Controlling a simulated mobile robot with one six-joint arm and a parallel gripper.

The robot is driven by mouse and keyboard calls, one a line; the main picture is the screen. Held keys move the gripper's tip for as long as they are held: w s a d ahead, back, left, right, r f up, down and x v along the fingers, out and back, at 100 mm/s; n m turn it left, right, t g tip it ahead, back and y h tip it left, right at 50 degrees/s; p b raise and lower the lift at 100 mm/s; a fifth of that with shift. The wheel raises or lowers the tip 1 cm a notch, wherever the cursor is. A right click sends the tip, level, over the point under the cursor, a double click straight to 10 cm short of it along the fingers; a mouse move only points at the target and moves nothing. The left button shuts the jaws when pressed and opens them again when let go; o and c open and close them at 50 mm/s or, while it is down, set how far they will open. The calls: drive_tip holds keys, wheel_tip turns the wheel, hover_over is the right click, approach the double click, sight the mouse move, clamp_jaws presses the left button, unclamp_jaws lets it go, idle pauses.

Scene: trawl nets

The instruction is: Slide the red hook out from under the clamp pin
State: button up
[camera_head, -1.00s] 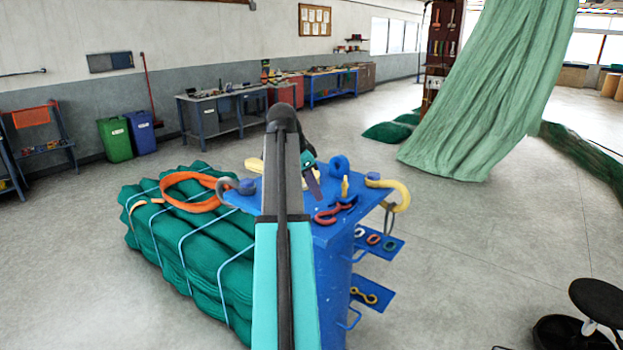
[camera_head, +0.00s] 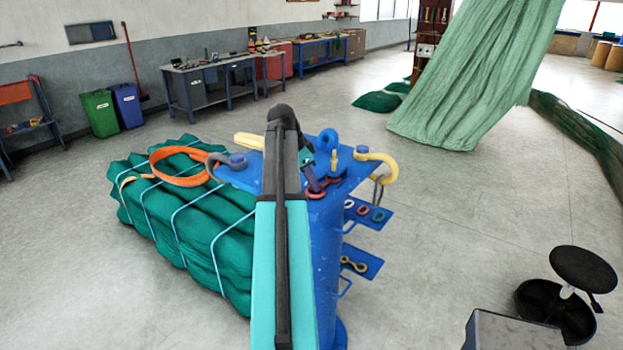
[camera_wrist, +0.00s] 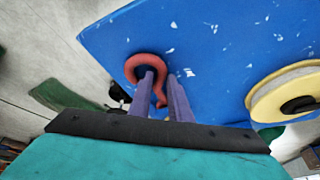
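The red hook (camera_head: 322,192) lies on the blue top of a stand (camera_head: 352,172), partly hidden by my arm and gripper in the head view. In the wrist view the red hook (camera_wrist: 146,58) shows a rounded bend around a dark blue spot, with a tail running down between my fingers. My gripper (camera_wrist: 160,76) has two purple fingers a little apart, one over the bend and one beside it; firm contact is not visible. In the head view my gripper (camera_head: 312,183) points down at the hook. A yellow upright pin (camera_head: 334,159) stands just behind; whether it is the clamp pin is unclear.
A yellow hook (camera_head: 382,159) and a grey hook (camera_head: 226,174) stick out at the stand's corners. Small shelves (camera_head: 362,262) hang on the right side. A green net bundle (camera_head: 185,215) lies left. A stool (camera_head: 583,270) is front right.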

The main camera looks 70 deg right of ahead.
drive_tip(key=shift+c, duration=0.2)
clamp_jaws()
drive_tip(key=shift+a, duration=0.1)
drive_tip(key=shift+w+a, duration=0.3)
drive_tip(key=shift+a, duration=0.75)
drive_tip(key=shift+w+a, duration=0.25)
drive_tip(key=shift+a, duration=0.8)
drive_tip(key=shift+w+a, duration=0.3)
drive_tip(key=shift+a, duration=0.75)
drive_tip(key=shift+o, duration=2.4)
unclamp_jaws()
drive_tip(key=shift+r, duration=0.2)
